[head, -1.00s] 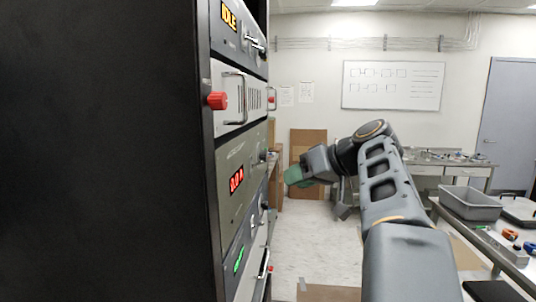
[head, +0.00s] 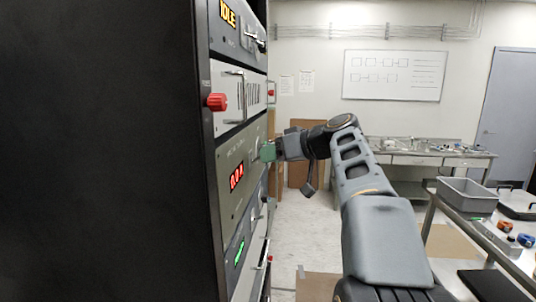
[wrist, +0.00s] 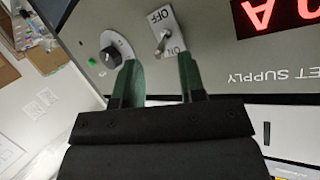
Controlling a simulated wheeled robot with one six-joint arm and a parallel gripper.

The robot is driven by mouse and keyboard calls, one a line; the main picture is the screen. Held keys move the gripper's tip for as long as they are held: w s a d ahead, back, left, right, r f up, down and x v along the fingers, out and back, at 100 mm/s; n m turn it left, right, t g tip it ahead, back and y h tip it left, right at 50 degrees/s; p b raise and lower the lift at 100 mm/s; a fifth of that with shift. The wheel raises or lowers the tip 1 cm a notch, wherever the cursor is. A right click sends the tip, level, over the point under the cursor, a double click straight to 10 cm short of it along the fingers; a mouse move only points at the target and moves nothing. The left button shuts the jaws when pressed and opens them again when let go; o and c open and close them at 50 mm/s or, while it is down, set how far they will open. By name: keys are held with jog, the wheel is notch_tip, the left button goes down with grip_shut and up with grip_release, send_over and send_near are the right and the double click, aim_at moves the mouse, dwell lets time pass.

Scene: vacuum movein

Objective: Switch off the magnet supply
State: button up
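The magnet supply panel (head: 238,185) is a grey-green unit in the rack with a red readout (head: 236,176). The readout shows partly in the wrist view (wrist: 278,16), beside upside-down "ET SUPPLY" lettering. A small metal toggle switch (wrist: 163,42) sits on a light plate marked OFF and ON; its lever appears to lean toward the ON side. My gripper (wrist: 160,68) is open and empty in the wrist view, its green fingers spread with the toggle just past and between their tips. In the head view my gripper (head: 268,151) is at the panel's right side; contact cannot be told.
A black knob (wrist: 117,48) and a small green light (wrist: 91,63) are beside the switch. A red knob (head: 217,102) and a metal handle (head: 243,96) stick out from the unit above. A bench with a grey bin (head: 467,194) stands right.

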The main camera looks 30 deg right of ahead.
jog(key=shift+x, duration=0.95)
grip_shut()
